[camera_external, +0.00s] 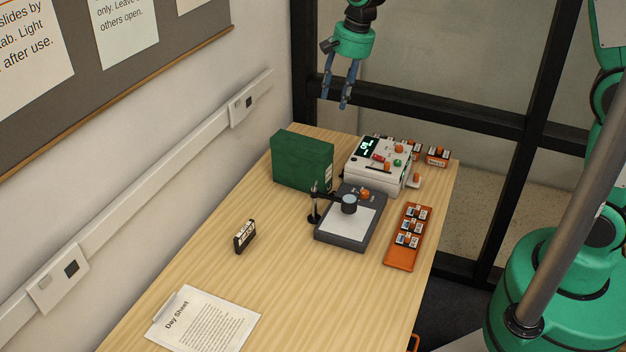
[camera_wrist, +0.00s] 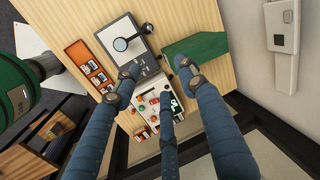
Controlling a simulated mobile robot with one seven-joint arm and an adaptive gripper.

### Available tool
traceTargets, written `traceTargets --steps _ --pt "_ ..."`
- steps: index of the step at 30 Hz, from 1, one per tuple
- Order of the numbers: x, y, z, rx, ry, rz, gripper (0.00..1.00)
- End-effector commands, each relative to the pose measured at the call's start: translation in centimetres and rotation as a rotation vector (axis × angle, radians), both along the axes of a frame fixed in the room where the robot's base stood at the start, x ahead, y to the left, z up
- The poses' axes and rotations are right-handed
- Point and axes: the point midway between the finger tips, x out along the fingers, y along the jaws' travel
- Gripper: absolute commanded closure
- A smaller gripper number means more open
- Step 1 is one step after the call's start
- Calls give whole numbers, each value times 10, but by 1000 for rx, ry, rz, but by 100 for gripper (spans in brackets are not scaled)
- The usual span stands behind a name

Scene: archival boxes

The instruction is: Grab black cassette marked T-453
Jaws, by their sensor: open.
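A black cassette (camera_external: 245,236) stands upright on the wooden table, left of the light stand in the external view. Its marking is too small to read. My gripper (camera_external: 337,100) is open and empty, high above the far end of the table and well away from the cassette. In the wrist view, my gripper's fingers (camera_wrist: 155,80) are spread apart over the table, with nothing between them. I cannot make out the black cassette in the wrist view.
A green box (camera_external: 302,160), a white device (camera_external: 377,163) and a dark stand with a lens (camera_external: 338,237) occupy the table's far half. An orange tray (camera_external: 400,263) holds several small labelled items. A Day Sheet (camera_external: 205,320) lies in front. Bare table surrounds the cassette; a wall borders the left.

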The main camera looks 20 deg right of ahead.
Motion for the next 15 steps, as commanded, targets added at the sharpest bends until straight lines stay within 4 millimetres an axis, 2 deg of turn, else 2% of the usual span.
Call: traceTargets --steps 1,7,15 --pt "4 17 -12 -2 17 -9 58" --pt "14 76 -55 0 74 -69 58" --pt "14 155 -122 -13 148 -148 58"
